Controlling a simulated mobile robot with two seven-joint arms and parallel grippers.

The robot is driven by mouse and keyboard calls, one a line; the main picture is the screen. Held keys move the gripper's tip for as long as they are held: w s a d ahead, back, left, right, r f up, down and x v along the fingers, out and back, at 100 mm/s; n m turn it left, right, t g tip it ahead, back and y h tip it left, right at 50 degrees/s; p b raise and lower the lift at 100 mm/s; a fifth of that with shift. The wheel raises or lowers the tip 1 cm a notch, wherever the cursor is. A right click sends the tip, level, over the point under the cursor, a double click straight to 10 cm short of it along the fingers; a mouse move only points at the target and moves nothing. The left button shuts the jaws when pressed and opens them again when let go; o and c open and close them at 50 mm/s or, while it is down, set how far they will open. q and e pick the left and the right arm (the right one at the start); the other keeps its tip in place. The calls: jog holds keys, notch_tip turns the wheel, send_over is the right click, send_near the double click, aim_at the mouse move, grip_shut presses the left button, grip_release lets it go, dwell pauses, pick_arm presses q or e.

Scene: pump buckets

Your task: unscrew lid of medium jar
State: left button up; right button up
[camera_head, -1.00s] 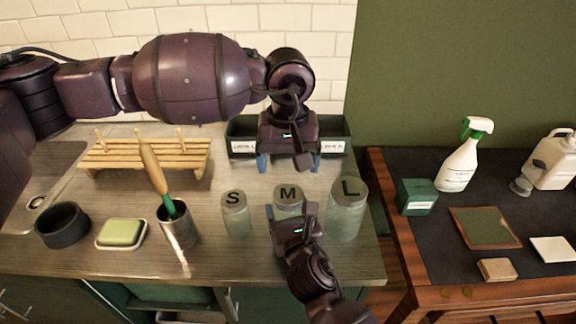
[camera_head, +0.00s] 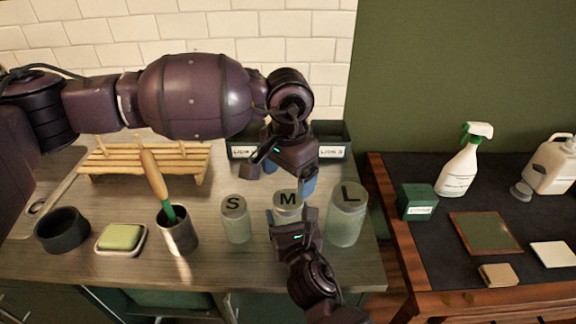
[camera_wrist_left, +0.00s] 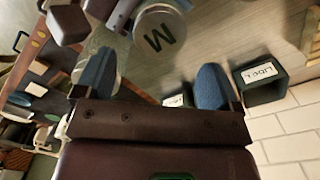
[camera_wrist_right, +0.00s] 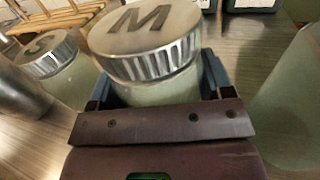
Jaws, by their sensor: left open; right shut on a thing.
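The medium jar, its lid marked M (camera_head: 287,199), stands on the counter between the small jar (camera_head: 236,220) and the large jar (camera_head: 346,217). The ribbed metal lid is on the jar in the right wrist view (camera_wrist_right: 147,35). My right gripper (camera_head: 288,222) is shut on the jar's glass body below the lid, from the front. My left gripper (camera_head: 290,180) is open and empty, just behind and above the lid. In the left wrist view, the M lid (camera_wrist_left: 160,32) lies beyond the fingertips, not between them.
Dark labelled bins (camera_head: 332,140) stand behind the jars by the wall. To the left are a metal cup (camera_head: 178,232) holding a brush, a soap dish (camera_head: 121,238), a dark bowl (camera_head: 62,228) and a wooden rack (camera_head: 145,160). A side table stands right.

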aim_at(288, 199)
pick_arm(q)
jog(key=shift+f, duration=2.95)
jog(key=c, duration=0.9)
jog(key=n, duration=0.5)
jog(key=shift+c, duration=0.2)
jog(key=n, duration=0.5)
jog(key=o, duration=1)
jog(key=shift+r, duration=0.1)
